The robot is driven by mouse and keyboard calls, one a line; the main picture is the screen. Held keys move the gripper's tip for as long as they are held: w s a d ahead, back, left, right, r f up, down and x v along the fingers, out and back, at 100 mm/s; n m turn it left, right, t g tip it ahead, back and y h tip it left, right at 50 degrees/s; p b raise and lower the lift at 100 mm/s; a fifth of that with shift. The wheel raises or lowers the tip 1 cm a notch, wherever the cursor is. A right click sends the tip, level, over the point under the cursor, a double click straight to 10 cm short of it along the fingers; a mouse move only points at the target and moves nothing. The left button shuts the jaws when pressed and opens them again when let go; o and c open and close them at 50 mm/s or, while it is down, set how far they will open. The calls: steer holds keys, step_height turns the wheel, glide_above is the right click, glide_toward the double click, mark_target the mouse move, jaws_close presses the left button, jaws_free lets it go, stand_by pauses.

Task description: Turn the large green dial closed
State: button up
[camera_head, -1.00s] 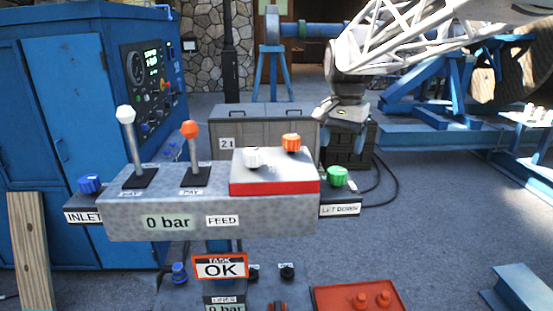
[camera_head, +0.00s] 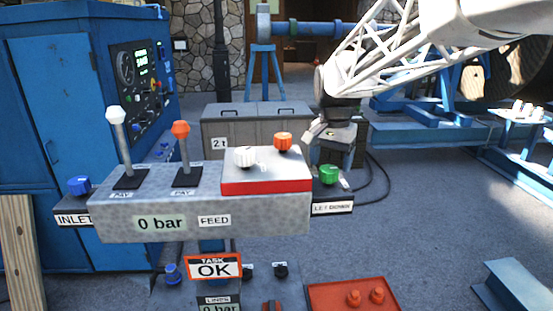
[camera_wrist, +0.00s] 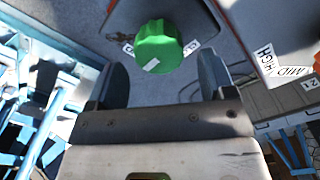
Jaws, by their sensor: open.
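The large green dial (camera_head: 328,174) sits on a small dark bracket at the right end of the grey control panel, above a "LET DOWN" label (camera_head: 332,208). In the wrist view the green dial (camera_wrist: 158,46) shows a white mark on its lower side. My gripper (camera_head: 325,150) is right behind and above the dial in the head view. In the wrist view my gripper (camera_wrist: 160,80) is open, with one finger on each side and the dial just beyond the tips, centred between them. No contact shows.
An "OK" sign (camera_head: 213,268) stands below.

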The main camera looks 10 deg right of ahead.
steer(key=shift+f, duration=1.2)
steer(key=c, duration=0.9)
